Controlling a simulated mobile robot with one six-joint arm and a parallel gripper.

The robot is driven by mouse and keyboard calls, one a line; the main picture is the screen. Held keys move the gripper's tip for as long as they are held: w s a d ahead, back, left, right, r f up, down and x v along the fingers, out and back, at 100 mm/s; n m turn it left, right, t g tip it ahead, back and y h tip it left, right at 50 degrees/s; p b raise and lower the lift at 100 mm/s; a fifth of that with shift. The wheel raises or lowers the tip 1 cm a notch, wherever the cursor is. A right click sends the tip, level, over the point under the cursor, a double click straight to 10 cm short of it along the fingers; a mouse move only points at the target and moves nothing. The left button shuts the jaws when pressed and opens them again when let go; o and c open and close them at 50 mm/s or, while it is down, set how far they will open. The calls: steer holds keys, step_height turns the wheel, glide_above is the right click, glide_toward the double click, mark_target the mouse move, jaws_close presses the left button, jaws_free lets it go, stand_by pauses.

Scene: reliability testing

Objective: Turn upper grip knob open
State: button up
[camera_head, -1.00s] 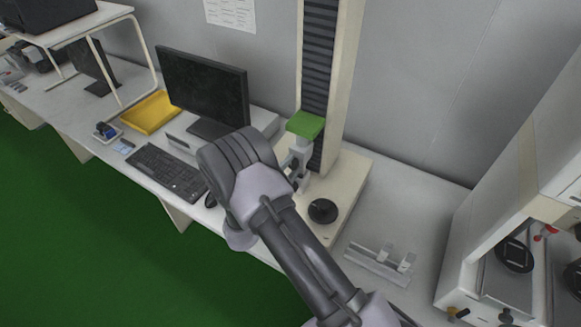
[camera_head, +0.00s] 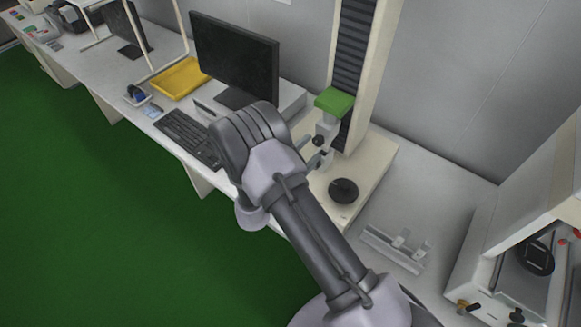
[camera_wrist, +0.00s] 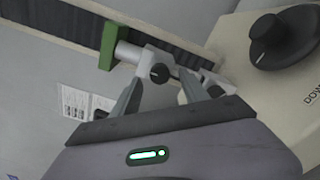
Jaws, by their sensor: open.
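The upper grip is a light grey clamp under a green block (camera_head: 334,101) on the tall column of the testing machine. Its black knob (camera_head: 318,140) faces my side; it also shows in the wrist view (camera_wrist: 159,73), with the green block (camera_wrist: 108,46) to its upper left. My gripper (camera_wrist: 161,82) is open and empty. In the wrist view its two fingers lie left and right of the knob, with the knob a little beyond the tips. In the head view my gripper (camera_head: 309,152) is close to the grip, and my wrist covers part of it. I cannot see contact.
A black round disc (camera_head: 343,190) stands on the machine's cream base. A monitor (camera_head: 234,58), keyboard (camera_head: 188,138) and yellow tray (camera_head: 179,78) are on the bench to the left. A metal fixture (camera_head: 395,247) and a second machine (camera_head: 530,235) are to the right.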

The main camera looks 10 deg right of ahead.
steer(key=v, duration=1.4)
steer(key=shift+p, duration=0.35)
